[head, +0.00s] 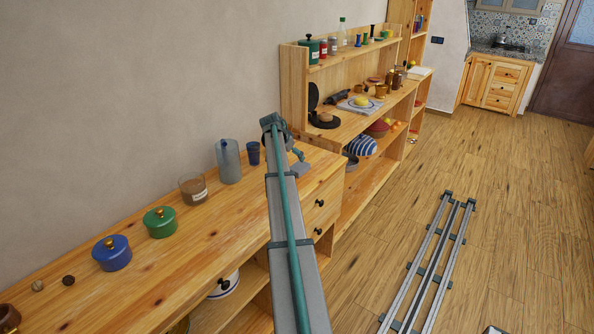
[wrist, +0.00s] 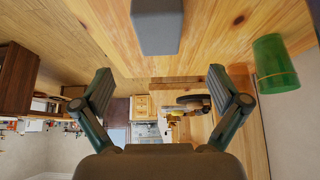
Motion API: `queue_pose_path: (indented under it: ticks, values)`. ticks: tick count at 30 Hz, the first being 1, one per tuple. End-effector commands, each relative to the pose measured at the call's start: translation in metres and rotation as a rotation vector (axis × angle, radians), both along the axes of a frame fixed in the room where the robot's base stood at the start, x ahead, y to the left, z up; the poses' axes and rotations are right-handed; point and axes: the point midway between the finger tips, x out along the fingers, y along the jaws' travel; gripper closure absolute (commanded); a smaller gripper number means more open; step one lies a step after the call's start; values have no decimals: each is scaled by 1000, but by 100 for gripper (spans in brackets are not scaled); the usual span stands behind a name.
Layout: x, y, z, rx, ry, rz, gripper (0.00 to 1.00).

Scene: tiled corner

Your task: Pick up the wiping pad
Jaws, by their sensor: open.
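A grey block, which looks like the wiping pad (wrist: 157,28), lies on the wooden counter top at the top centre of the wrist view. In the head view a small grey piece at the counter's right edge seems to be the same pad (head: 302,170). My gripper (wrist: 160,88) is open, its two fingers spread wide, with nothing between them. The pad lies ahead of the fingertips, apart from them. In the head view my gripper (head: 297,155) is small and partly hidden by my arm, close to the pad.
A green cup (wrist: 276,64) stands right of the pad in the wrist view. In the head view a blue cup (head: 253,154), a clear jar (head: 229,162) and lidded pots (head: 160,222) stand along the counter (head: 190,245). A shelf unit (head: 330,75) stands beyond.

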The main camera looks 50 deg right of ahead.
Motion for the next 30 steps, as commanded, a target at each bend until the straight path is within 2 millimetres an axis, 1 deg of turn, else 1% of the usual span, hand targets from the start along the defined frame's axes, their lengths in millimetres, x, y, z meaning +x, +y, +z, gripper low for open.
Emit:
queue_pose_path:
  ticks: [6, 9, 14, 16, 24, 27, 30]
  values:
    - [0, -19, -25, -1, 4, 0, 3]
    - [0, -23, -34, -1, 4, 1, 3]
    - [0, -27, -40, -2, 3, 1, 3]
    - [0, -30, -45, -2, 4, 2, 3]
    - [1, -48, -75, -2, 5, 3, 3]
    - [1, -50, -81, -3, 4, 3, 3]
    - [1, -50, -82, -3, 3, 4, 3]
